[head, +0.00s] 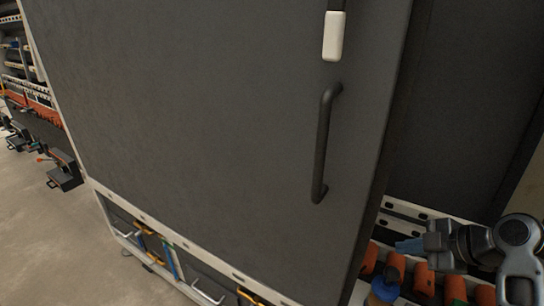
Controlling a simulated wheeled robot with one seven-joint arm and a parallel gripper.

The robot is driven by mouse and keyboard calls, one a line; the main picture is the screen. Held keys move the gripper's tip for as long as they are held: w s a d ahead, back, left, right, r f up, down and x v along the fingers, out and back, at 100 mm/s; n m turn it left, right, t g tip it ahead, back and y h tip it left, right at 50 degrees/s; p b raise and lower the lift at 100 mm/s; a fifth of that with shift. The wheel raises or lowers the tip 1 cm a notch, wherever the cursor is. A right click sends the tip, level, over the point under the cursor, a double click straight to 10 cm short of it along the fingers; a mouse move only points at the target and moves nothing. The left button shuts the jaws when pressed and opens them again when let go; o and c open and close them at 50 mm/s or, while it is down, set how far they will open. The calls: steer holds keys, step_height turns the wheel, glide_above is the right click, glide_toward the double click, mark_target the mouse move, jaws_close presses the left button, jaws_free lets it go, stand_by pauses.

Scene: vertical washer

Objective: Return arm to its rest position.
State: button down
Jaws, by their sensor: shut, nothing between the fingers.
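My gripper (408,246) is at the lower right, with my arm reaching in from the right edge. Its bluish fingers point left and look closed, with nothing seen between them. It is to the right of the large dark door panel (220,110), apart from the black bar handle (324,145). It appears above a row of orange items.
A white latch piece (333,36) is above the handle. Orange items (424,279) and a blue-topped container (384,290) are below my gripper. Concrete floor (40,220) lies open at left.

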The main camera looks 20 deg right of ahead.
steer(key=shift+a+f, duration=0.1)
steer(key=s+a+f+m+t+h, duration=0.1)
steer(key=s+a+f+m+h, duration=0.3)
steer(key=s+a+f+m, duration=0.6)
steer(key=s+a+r+m+t, duration=0.1)
steer(key=s+a+r+t, duration=0.1)
steer(key=s+a+r, duration=0.3)
steer(key=s+a+r+m+t, duration=0.2)
steer(key=s+a+r, duration=0.4)
steer(key=s+r, duration=0.5)
steer(key=s+t, duration=0.1)
steer(key=s, duration=0.2)
steer(key=shift+s+y, duration=0.25)
steer(key=shift+y, duration=0.15)
